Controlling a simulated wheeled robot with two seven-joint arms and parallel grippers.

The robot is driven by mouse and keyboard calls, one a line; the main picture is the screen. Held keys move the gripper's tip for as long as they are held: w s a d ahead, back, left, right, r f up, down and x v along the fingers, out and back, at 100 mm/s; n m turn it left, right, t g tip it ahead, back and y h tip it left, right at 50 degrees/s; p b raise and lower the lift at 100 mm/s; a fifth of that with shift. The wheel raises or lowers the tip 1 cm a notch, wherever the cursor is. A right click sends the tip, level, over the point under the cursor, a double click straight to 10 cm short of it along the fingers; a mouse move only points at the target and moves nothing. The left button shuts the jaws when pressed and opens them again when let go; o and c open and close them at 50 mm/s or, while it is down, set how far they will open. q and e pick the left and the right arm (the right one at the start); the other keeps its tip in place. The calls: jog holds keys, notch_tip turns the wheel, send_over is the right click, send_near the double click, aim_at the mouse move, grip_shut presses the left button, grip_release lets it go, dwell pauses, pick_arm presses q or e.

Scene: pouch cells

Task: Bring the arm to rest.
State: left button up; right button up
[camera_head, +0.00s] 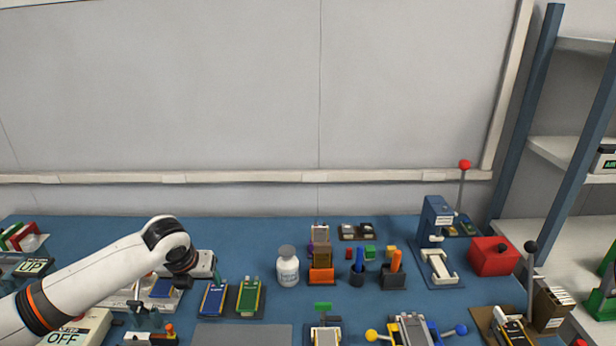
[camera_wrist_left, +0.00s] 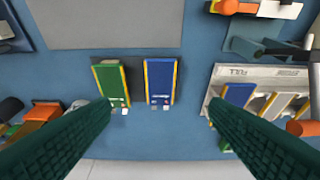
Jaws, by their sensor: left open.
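My left arm comes in from the left in the head view. Its gripper (camera_head: 198,282) is over the left part of the blue bench (camera_head: 270,233). In the left wrist view the two green ribbed fingers of the gripper (camera_wrist_left: 160,104) are wide apart with nothing between them. Beyond the fingertips lie a green pouch cell (camera_wrist_left: 111,82) and a blue pouch cell (camera_wrist_left: 160,80), side by side on a dark holder. In the head view the blue cell (camera_head: 213,300) and green cell (camera_head: 248,298) lie just right of the gripper. My right gripper is not in view.
A pale tray marked FULL (camera_wrist_left: 283,73) holds a blue cell (camera_wrist_left: 238,95) near one finger. A white bottle (camera_head: 288,268), pen cups, a blue press (camera_head: 436,225) and a red box (camera_head: 493,257) stand to the right. A grey mat (camera_head: 243,335) lies bare in front.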

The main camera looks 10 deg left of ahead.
pick_arm(q)
jog(key=s+d+f+n, duration=0.2)
jog(key=d, duration=0.2)
jog(key=s+d+f+n+h, duration=0.1)
jog(key=s+d+f+n, duration=0.1)
jog(key=d+f, duration=0.1)
jog(key=s+d+f+n+h, duration=0.1)
jog(key=s+d+f, duration=0.1)
jog(key=d, duration=0.3)
jog(key=shift+s+d+f+n, duration=0.35)
jog(key=shift+d+f+n, duration=0.05)
jog(key=shift+f, duration=0.2)
jog(key=s+d+n, duration=0.1)
jog(key=s+n, duration=0.1)
jog(key=s+d+f+n, duration=0.1)
jog(key=s+d+n, duration=0.1)
jog(key=s+d+f+n+h, duration=0.1)
jog(key=s+d+n, duration=0.1)
jog(key=shift+s+d+f+n, duration=0.15)
jog(key=shift+f+n, duration=0.05)
jog(key=shift+n, duration=0.2)
jog(key=s+a+f+n+g+y, duration=0.1)
jog(key=s+a+f+n+y, duration=0.15)
jog(key=s+n, duration=1.45)
notch_tip(320, 180, down, 27)
jog(key=n+g, duration=0.1)
jog(key=s+a+f+g, duration=0.1)
jog(key=s+a+f, duration=0.2)
jog(key=s+f, duration=1.1)
jog(key=shift+s, duration=0.8)
